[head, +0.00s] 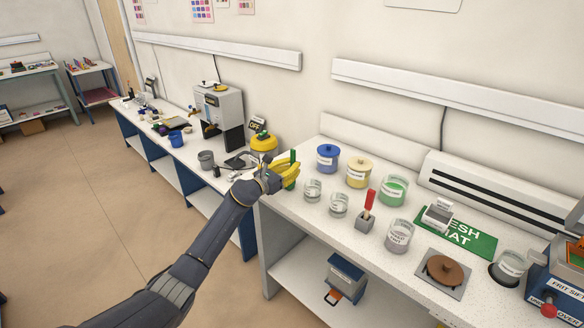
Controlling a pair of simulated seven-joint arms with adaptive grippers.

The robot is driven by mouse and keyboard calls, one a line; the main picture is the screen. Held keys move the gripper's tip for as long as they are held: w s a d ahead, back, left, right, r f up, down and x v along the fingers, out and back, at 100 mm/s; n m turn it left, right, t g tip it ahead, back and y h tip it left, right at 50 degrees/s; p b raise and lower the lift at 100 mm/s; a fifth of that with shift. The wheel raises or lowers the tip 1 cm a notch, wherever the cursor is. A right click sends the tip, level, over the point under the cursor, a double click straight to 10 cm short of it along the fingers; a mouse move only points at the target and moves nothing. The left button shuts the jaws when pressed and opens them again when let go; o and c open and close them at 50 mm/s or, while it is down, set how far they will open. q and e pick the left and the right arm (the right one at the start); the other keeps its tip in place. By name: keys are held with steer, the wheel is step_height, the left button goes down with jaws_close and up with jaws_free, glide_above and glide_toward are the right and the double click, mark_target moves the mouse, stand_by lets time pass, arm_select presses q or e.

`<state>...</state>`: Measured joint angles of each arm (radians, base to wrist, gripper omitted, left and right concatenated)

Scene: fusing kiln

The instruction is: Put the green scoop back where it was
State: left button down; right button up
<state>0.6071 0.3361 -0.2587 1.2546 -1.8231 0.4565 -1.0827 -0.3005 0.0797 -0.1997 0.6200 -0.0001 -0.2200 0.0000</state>
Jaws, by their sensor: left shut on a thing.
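My left gripper (284,173) reaches in from the lower left to the left end of the near white counter. Its yellow fingers are shut on the green scoop (292,158), held upright with a green end showing above the fingers. The fingers hide much of the scoop, and I cannot tell if its lower end touches anything. A red-handled scoop (369,201) stands in a small grey holder (365,222) further right. A glass jar with green contents (393,190) stands behind it. My right gripper is not in view.
A green mat (470,239), a grey plate with a brown disc (444,272) and a blue sifter (556,285) lie right. A yellow-topped container (263,143) stands behind my gripper.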

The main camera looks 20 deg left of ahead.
arm_select(q)
steer(key=shift+f, duration=0.1)
steer(key=c, duration=1.4)
jaws_free()
